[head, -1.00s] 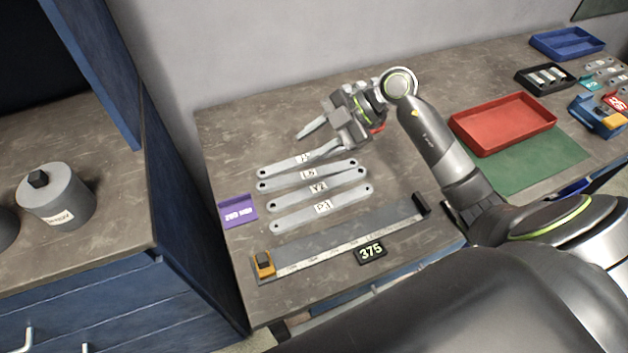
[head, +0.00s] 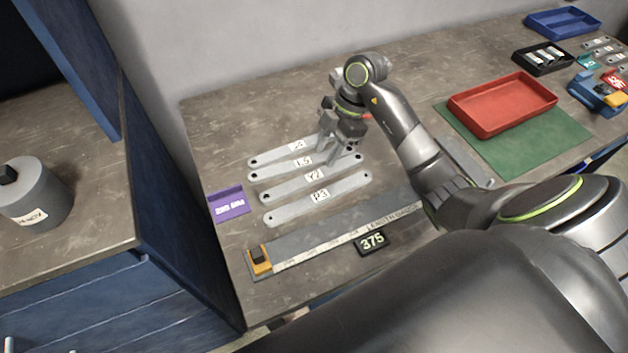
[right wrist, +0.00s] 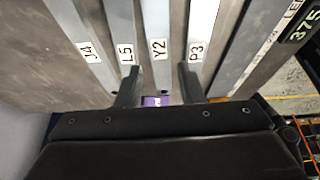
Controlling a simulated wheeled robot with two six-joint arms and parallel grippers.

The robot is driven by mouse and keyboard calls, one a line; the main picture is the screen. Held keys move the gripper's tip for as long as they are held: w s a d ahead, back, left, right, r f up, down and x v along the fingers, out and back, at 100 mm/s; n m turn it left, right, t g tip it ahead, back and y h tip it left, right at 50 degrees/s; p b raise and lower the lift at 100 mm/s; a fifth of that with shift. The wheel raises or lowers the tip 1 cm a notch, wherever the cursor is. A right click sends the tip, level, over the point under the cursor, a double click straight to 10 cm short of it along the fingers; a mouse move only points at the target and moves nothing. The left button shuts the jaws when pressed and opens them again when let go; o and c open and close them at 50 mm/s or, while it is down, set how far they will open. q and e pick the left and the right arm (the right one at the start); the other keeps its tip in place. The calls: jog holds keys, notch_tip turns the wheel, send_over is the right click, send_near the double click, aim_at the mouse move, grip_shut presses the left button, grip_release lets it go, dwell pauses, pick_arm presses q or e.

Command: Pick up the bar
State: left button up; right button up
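Several flat grey bars with a hole near each end lie side by side on the bench. They are labelled J4 (head: 272,156), L5 (head: 276,170), Y2 (head: 287,187) and P3 (head: 290,210). My right gripper (head: 335,143) is over the right part of the bars, pointing down, and hides the far end of J4. In the right wrist view its two fingers (right wrist: 160,82) are apart with nothing between them, and the Y2 bar (right wrist: 156,22) shows in the gap. How high the fingertips are above the bars I cannot tell. My left gripper is not in view.
A length gauge (head: 335,238) with a display reading 375 (head: 372,241) lies in front of the bars. A purple label block (head: 229,203) stands to their left. A red tray (head: 500,104) on a green mat (head: 545,140) is to the right. The bench behind the bars is clear.

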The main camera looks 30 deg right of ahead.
aim_at(316, 175)
jog(key=p+x, duration=0.1)
jog(key=x, duration=0.4)
jog(key=shift+f, duration=0.4)
jog(key=shift+a+f, duration=0.2)
jog(key=shift+f, duration=0.4)
grip_shut()
